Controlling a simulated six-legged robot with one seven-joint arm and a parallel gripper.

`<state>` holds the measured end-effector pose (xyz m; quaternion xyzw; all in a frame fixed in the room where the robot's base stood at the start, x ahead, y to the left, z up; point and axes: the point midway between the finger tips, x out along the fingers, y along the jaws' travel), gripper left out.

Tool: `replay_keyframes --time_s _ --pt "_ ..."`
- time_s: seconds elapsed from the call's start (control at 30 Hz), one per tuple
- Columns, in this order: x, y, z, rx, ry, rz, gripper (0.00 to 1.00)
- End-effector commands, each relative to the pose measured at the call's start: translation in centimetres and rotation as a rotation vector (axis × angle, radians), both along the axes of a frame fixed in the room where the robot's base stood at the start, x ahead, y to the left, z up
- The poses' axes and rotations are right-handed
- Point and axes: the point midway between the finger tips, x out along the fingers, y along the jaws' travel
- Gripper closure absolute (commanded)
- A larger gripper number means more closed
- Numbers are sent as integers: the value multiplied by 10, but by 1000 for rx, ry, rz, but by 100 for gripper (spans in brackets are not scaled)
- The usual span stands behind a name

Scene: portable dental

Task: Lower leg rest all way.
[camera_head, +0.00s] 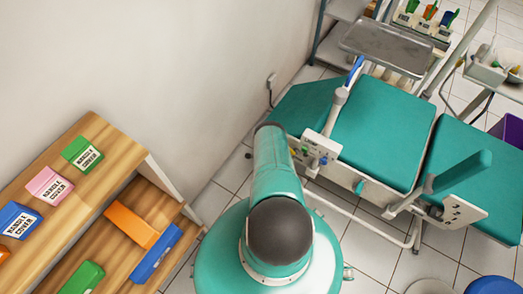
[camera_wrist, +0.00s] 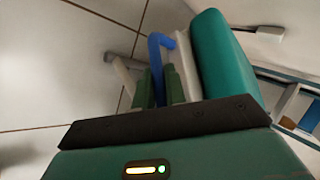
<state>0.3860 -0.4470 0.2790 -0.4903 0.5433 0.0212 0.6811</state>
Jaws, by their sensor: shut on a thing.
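A dental chair with teal cushions stands at the right in the head view. Its left end section (camera_head: 302,103), seemingly the leg rest, adjoins the middle cushion (camera_head: 378,128) and appears to slope away from it. In the wrist view a teal cushion (camera_wrist: 226,62) is close on the right of my gripper. My gripper (camera_wrist: 160,88) has its two green fingers closed around a blue bar-like handle (camera_wrist: 156,52). The handle's upper end bends over. In the head view my arm hides the gripper and the handle it holds.
A wooden shelf (camera_head: 120,160) with colored boxes stands at the left by the wall. A blue-tipped lever (camera_head: 355,70) rises beside the chair. A metal tray (camera_head: 387,48) is behind it. A side panel (camera_head: 345,172) and metal tube frame line the chair's near side.

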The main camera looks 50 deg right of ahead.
Motion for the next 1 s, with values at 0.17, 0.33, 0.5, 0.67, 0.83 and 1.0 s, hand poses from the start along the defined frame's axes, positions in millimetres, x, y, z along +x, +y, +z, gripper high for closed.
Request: replay_keyframes --time_s 0.17,0.33,0.5,0.67,0.83,1.0 --pt "-8 -1 -8 -1 34 0 100" --pt "-10 0 -9 1 35 0 100" --pt "-10 0 -9 2 36 -1 79" --pt "-9 0 -9 1 34 0 79" --pt "-9 2 -6 2 33 0 79" --pt "-14 7 3 2 34 0 79"
